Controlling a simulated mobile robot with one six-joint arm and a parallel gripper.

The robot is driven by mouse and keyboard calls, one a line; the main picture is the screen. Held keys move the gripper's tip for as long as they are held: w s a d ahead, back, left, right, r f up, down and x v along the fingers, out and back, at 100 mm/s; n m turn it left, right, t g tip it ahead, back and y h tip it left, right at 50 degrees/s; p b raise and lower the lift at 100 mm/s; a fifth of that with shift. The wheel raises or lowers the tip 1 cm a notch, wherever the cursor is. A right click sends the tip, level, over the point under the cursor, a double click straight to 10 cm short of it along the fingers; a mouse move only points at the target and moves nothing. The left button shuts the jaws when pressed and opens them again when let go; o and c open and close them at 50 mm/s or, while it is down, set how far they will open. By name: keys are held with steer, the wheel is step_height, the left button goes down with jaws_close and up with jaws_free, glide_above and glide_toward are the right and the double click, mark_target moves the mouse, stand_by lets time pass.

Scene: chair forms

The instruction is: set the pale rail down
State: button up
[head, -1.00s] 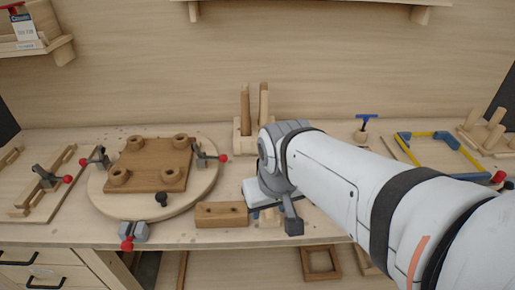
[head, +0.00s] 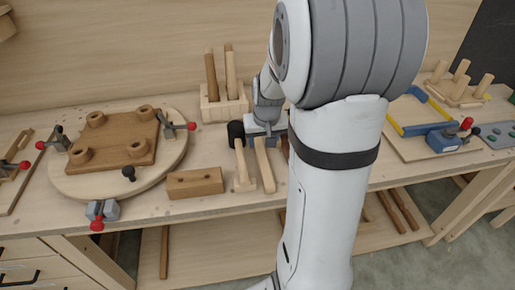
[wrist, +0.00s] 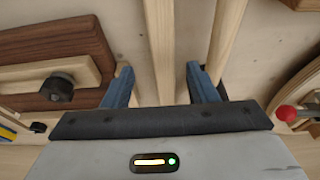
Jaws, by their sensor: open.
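I cannot tell which is the task's rail. My gripper (head: 264,140) is over the far ends of the strips; its fingers (wrist: 160,85) are open, with gaps beside the plain strip. My arm hides the bench to the right.
A drilled wooden block (head: 195,183) lies left of the rails. A round board (head: 70,180) with clamps is farther left. A pegged holder (head: 222,105) stands behind. A dark brown board (wrist: 45,65) with a black knob is beside my gripper.

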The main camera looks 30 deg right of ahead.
mark_target(260, 149)
steer(key=x, duration=0.5)
steer(key=shift+w+a+f, duration=0.1)
steer(key=shift+w, duration=0.15)
jaws_close()
stand_by(0.4)
